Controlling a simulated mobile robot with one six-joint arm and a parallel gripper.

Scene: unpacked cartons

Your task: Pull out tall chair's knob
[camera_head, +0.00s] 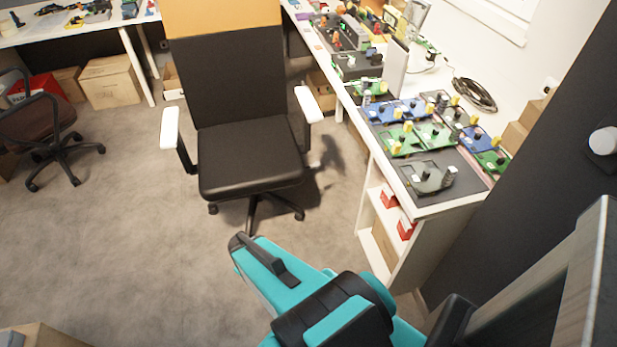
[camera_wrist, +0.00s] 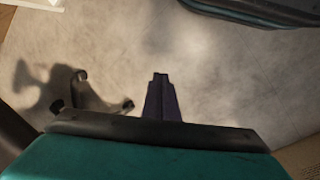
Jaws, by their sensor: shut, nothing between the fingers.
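The tall chair (camera_head: 240,90) stands on the carpet in the head view, upright. It has a black seat and back, an orange top and white armrests. I cannot make out its knob in either view. Casters and dark base legs of a chair (camera_wrist: 88,92) show at the left in the wrist view, partly hidden behind my gripper's body. My gripper (camera_wrist: 161,77) is shut and empty, its dark fingers over the bare carpet to the right of those casters. In the head view my teal arm is in front of and below the chair; the fingertips are not clear there.
A white workbench (camera_head: 421,211) with circuit boards runs along the right side, with shelves under it. A second office chair (camera_head: 52,120) and a cardboard box (camera_head: 112,82) stand at the left. The carpet (camera_head: 120,225) left of the tall chair is clear.

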